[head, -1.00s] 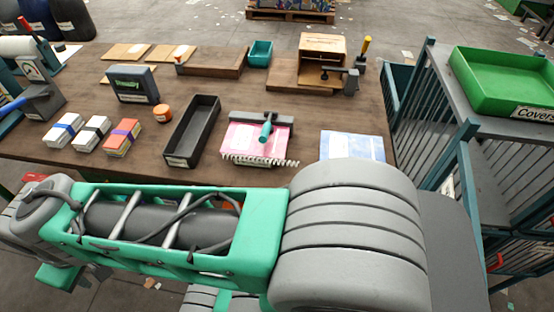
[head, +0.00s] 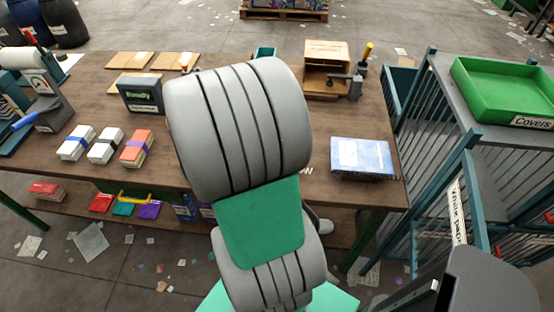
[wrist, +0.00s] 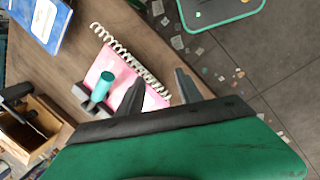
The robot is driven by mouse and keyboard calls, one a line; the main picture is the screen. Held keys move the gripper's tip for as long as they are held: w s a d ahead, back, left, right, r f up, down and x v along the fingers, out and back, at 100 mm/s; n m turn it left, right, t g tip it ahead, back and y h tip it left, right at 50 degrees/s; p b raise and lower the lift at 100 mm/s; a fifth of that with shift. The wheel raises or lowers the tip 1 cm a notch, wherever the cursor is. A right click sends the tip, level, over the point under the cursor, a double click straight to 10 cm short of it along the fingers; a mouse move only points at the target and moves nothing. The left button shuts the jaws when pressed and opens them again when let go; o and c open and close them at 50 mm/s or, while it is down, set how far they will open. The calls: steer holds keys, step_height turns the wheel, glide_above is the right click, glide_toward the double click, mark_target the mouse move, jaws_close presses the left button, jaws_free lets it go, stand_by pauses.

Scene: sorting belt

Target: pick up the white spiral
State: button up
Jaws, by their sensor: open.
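The white spiral (wrist: 130,55) shows in the wrist view as a coil along the edge of a pink-covered pad (wrist: 102,66) on the brown table. A dark bar tool with a teal handle (wrist: 103,83) lies across the pad. In the head view my arm covers the pad and nearly all of the spiral, and my gripper is hidden.
A blue-covered book (head: 361,157) lies on the table right of my arm. Three banded paper stacks, including an orange one (head: 137,148), sit at the left. A wooden box (head: 325,68) stands behind. A rack with a green tray (head: 500,90) stands at the right.

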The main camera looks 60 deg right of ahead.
steer(key=s+d+n, duration=0.2)
steer(key=s+d, duration=0.1)
steer(key=s+d+n+g, duration=0.1)
steer(key=s+d+n, duration=0.1)
steer(key=d, duration=0.1)
steer(key=s+d+n+g+p, duration=0.1)
steer(key=s+d+n, duration=0.1)
steer(key=s+d, duration=0.1)
steer(key=shift+s+d+f, duration=0.15)
steer(key=shift+s+d, duration=0.2)
steer(key=shift+d, duration=0.15)
steer(key=shift+s+d+f+n, duration=0.1)
steer(key=shift+s+f+n, duration=0.1)
steer(key=shift+n, duration=0.2)
steer(key=p+x, duration=0.1)
steer(key=x, duration=0.6)
steer(key=shift+f, duration=0.1)
steer(key=shift+f, duration=0.3)
jaws_close()
